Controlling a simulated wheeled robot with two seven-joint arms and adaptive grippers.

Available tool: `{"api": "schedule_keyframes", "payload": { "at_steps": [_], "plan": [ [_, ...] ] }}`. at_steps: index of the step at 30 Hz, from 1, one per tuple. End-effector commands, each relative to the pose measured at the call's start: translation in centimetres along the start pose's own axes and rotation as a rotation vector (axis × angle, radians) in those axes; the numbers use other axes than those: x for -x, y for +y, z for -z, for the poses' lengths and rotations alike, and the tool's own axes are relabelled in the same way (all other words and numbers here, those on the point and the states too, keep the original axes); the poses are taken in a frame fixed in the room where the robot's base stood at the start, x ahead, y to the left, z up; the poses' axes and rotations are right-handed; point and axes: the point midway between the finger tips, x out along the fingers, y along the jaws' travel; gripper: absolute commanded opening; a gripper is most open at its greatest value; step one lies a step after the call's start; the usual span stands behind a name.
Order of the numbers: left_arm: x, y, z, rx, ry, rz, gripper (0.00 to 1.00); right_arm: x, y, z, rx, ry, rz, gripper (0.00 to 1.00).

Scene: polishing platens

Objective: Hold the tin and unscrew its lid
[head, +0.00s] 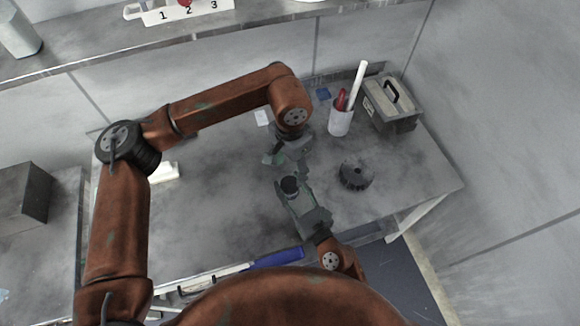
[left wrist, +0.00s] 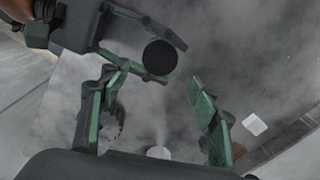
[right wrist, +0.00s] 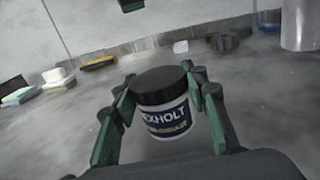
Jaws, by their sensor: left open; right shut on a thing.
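The tin (right wrist: 168,118) is a small dark-blue and white jar labelled as grease, with a black lid (right wrist: 160,84) on it. My right gripper (right wrist: 163,112) is shut around the tin's body and holds it upright. In the head view the lid (head: 290,184) shows as a dark disc between my right gripper's (head: 291,188) fingers. My left gripper (left wrist: 152,98) is open and empty, its fingers apart. In the head view my left gripper (head: 284,157) is just beyond the tin, apart from it. The left wrist view shows the lid (left wrist: 160,57) from above, beyond its fingers.
A black notched round part (head: 356,175) sits on the table (head: 230,215) right of the tin. Behind it stand a white cup (head: 340,122) with a red and a white item and a grey box with a handle (head: 392,108). A blue-handled tool (head: 275,259) lies at the front.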

Motion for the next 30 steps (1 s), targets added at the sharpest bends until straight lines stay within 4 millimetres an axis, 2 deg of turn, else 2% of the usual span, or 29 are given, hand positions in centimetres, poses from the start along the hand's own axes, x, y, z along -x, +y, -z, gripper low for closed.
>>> {"api": "schedule_keyframes", "payload": {
  "at_steps": [5,16,21,30],
  "plan": [
    [-1.6,0.1,-0.1,-0.017,-0.003,-0.002,0.57,0.0,0.0,0.0,0.0,0.0,0.0,0.0],
    [-6.9,0.0,-0.1,-0.013,-0.002,-0.001,0.57,0.0,0.0,0.0,0.0,0.0,0.0,0.0],
    [-7.8,0.0,0.0,-0.013,-0.001,-0.001,0.57,0.0,0.0,0.0,0.0,0.0,0.0,0.0],
    [-8.0,0.0,0.0,-0.013,-0.001,0.0,0.55,0.0,0.0,0.0,0.0,0.0,0.0,0.0]
  ]
}}
